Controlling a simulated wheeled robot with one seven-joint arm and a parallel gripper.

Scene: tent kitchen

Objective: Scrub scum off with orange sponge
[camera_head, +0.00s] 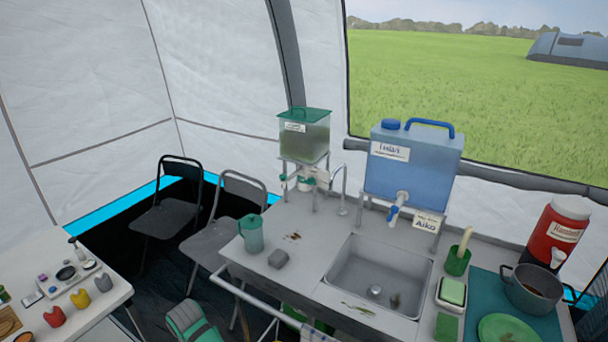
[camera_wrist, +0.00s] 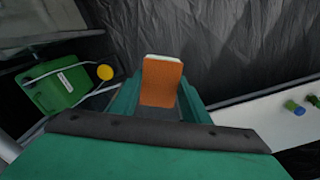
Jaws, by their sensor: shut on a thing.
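My gripper (camera_wrist: 160,98) is shut on the orange sponge (camera_wrist: 162,82) in the wrist view. The sponge stands up between the two green fingers, with a pale strip along its top edge. In the head view a green and grey part of my arm shows at the bottom edge; the sponge is not visible there. A dark brown patch (camera_head: 292,237) lies on the counter left of the sink. A greenish smear (camera_head: 357,307) marks the sink's front rim. A dark brown spot (camera_head: 394,300) is inside the sink (camera_head: 350,272) near the drain.
A grey block (camera_head: 278,258) and a teal pitcher (camera_head: 251,236) stand near the brown patch. A blue water container (camera_head: 415,165) stands behind the sink. A green sponge (camera_head: 453,291) in a dish and a pot (camera_head: 533,290) are at right. A rail runs along the counter front.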

